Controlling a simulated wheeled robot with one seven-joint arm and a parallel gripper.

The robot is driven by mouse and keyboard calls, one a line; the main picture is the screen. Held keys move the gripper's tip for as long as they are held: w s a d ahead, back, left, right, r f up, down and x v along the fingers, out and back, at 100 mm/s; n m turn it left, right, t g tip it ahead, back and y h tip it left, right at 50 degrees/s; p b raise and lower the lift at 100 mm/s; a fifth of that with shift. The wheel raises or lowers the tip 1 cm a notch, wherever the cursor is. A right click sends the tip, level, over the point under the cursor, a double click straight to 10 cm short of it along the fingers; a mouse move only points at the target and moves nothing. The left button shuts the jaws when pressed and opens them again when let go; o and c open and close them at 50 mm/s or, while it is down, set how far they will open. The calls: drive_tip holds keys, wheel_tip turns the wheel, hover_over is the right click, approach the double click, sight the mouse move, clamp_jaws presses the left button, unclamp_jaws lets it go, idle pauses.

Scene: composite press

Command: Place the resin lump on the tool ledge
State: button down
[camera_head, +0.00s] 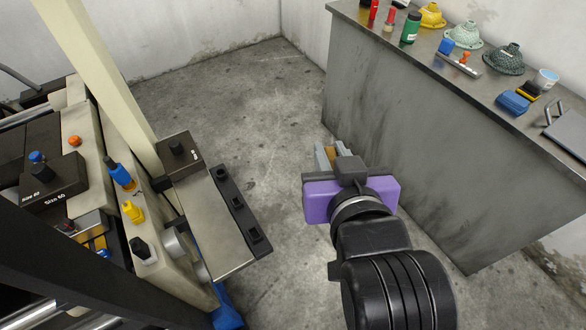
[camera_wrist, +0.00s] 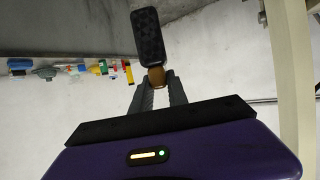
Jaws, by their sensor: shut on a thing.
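The resin lump (camera_wrist: 156,77) is small and amber-brown. My gripper (camera_wrist: 158,86) is shut on it, with the lump between the two grey fingertips in the wrist view. In the head view my gripper (camera_head: 330,157) has a purple body and hangs over open floor, left of the workbench; a bit of amber shows between its fingers.
The press (camera_head: 97,148) with coloured knobs and a pale upright post fills the left. The workbench (camera_head: 400,115) on the right carries bottles, bowls and tools. A dark textured block (camera_wrist: 148,34) shows beyond the lump in the wrist view; I cannot tell what it is.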

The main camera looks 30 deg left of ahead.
drive_tip(key=s+a+r+n+g+y, duration=0.2)
drive_tip(key=s+a+n, duration=0.1)
drive_tip(key=s+a, duration=0.55)
drive_tip(key=s+a+r+n+g+y, duration=0.25)
drive_tip(key=s+a, duration=0.25)
drive_tip(key=a, duration=0.6)
drive_tip(key=f, duration=1)
drive_tip(key=f+b, duration=0.1)
drive_tip(key=f, duration=0.9)
drive_tip(key=shift+s+d+f, duration=0.1)
drive_tip(key=shift+s+d, duration=0.1)
drive_tip(key=shift+f, duration=0.15)
drive_tip(key=c, duration=1.3)
unclamp_jaws()
drive_tip(key=shift+g+h, duration=0.25)
drive_tip(key=shift+s+d+r, duration=0.1)
drive_tip(key=shift+d+r, duration=0.1)
drive_tip(key=b+v, duration=0.1)
drive_tip(key=v, duration=1)
drive_tip(key=shift+s+d, duration=0.2)
